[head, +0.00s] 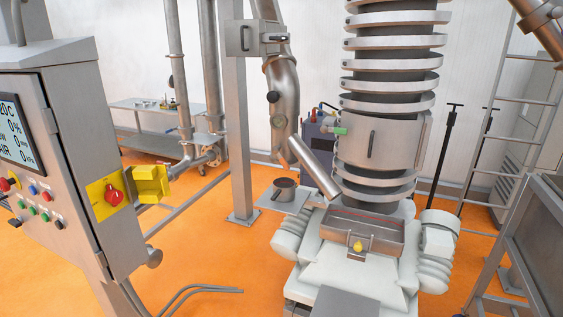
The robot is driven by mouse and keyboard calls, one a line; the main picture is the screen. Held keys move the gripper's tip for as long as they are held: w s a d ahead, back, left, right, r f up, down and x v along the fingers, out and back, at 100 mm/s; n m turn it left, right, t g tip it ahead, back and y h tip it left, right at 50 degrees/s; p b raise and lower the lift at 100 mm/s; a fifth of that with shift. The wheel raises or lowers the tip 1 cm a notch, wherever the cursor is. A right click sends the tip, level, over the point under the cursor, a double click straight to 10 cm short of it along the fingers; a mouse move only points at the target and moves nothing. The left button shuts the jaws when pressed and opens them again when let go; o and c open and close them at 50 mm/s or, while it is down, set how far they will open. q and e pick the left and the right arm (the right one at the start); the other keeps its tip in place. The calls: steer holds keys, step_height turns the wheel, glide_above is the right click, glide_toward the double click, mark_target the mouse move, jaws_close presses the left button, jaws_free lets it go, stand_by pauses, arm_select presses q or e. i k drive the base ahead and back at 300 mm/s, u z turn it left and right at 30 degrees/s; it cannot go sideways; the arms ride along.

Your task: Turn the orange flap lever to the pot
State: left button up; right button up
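A small dark grey pot (285,190) stands on a light grey shelf plate (268,201) left of the central machine. A bent metal pipe (284,80) comes down from above, and its lower branch (314,168) slants down to the right, past the pot. Dark round fittings (273,96) sit on the pipe. I cannot make out a clearly orange lever on it. Neither of my grippers is in view.
A control cabinet (75,150) with a red rotary switch (114,195) fills the left side. A banded metal column (385,120) rises above a steel tray (362,229). A ladder frame (510,110) stands right. Orange floor is open between cabinet and machine.

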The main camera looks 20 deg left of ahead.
mark_target(276, 150)
steer(key=u, duration=0.35)
steer(key=i, duration=0.4)
steer(key=u, duration=0.75)
steer(key=i, duration=0.85)
steer(key=u, duration=0.05)
